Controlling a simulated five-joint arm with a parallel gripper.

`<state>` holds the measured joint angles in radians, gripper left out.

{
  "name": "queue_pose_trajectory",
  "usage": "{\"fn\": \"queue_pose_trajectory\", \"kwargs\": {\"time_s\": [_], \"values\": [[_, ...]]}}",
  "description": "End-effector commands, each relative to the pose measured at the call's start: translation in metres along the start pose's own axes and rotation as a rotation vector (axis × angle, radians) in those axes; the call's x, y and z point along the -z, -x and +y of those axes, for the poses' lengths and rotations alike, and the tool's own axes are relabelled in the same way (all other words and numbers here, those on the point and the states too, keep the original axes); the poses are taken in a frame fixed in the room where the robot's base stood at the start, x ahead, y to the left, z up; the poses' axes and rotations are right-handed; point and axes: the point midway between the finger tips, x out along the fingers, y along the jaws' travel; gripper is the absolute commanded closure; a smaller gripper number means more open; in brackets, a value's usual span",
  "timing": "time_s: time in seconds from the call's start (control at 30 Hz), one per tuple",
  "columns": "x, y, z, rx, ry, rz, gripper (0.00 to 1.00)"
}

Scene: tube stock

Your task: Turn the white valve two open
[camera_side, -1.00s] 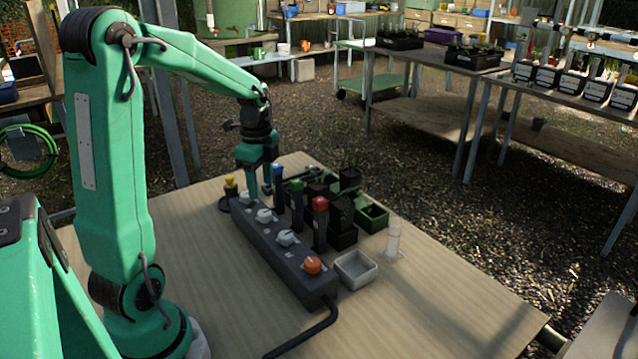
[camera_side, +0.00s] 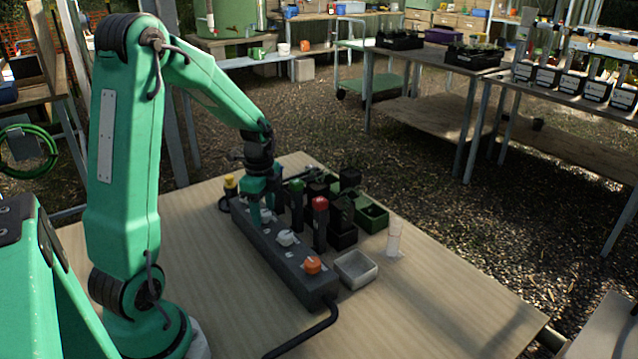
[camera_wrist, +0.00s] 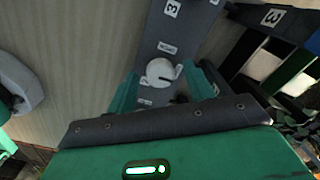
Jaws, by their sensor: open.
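The white valve (camera_wrist: 160,72) is a round knob on the dark grey valve box (camera_wrist: 150,28). It lies between my gripper's two green fingers in the wrist view, and a dark pointer line on it points right. Small white labels sit above and below it; I cannot read them surely. In the side view my gripper (camera_side: 265,208) is low over the second knob from the far end, partly covering this valve (camera_side: 266,214). My gripper (camera_wrist: 163,82) is open, a finger on each side of the knob; I cannot tell whether they touch it.
Another white knob (camera_side: 286,238) and an orange knob (camera_side: 312,265) are nearer on the box. A grey tray (camera_side: 356,268) and clear tube (camera_side: 393,238) are farther right.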

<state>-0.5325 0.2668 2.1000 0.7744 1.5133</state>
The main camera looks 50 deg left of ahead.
Motion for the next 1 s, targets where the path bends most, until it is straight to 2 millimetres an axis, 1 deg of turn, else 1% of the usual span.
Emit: {"fn": "queue_pose_trajectory", "kwargs": {"time_s": [0.2, 0.23, 0.37, 0.4, 0.43, 0.47, 0.77, 1.0], "values": [[0.0000, -0.0005, 0.0001, 0.000, 0.000, 0.000, 0.48], [0.0000, -0.0005, 0.0001, 0.000, 0.000, 0.000, 0.50], [0.0000, -0.0004, 0.0001, 0.000, 0.000, 0.000, 0.75], [0.0000, -0.0003, 0.0001, 0.000, 0.000, 0.000, 0.83], [0.0000, -0.0003, 0.0001, 0.000, 0.000, 0.000, 0.89], [0.0000, -0.0003, 0.0001, 0.000, 0.000, 0.000, 0.93], [0.0000, -0.0001, 0.0001, -0.001, 0.021, 0.000, 0.93], [0.0000, 0.0000, 0.0002, -0.001, 0.107, 0.000, 0.93]]}}
